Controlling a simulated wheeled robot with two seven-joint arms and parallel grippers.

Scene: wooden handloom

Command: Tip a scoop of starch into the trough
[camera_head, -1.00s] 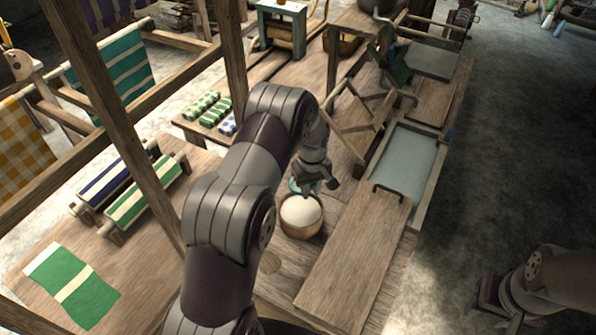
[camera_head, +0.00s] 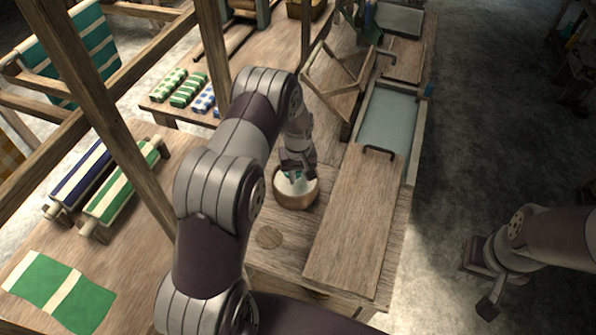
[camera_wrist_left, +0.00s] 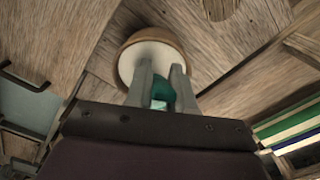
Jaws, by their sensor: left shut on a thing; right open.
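My left gripper (camera_head: 297,168) is shut on a small teal scoop (camera_wrist_left: 163,92), partly hidden between its fingers. It points down into a round wooden bowl (camera_head: 295,203) of white starch (camera_wrist_left: 150,58), with the scoop at or in the starch; I cannot tell how full it is. The trough (camera_head: 389,118), with grey-blue liquid, is behind and to the right of the bowl. A wooden board (camera_head: 350,225) with a dark handle lies in front of the trough. My right gripper (camera_head: 482,285) is open and empty, over the floor at right.
Striped cloth rolls (camera_head: 120,190) and a green cloth (camera_head: 60,290) lie left. A wooden post (camera_head: 120,130) rises at left. The floor at right is clear.

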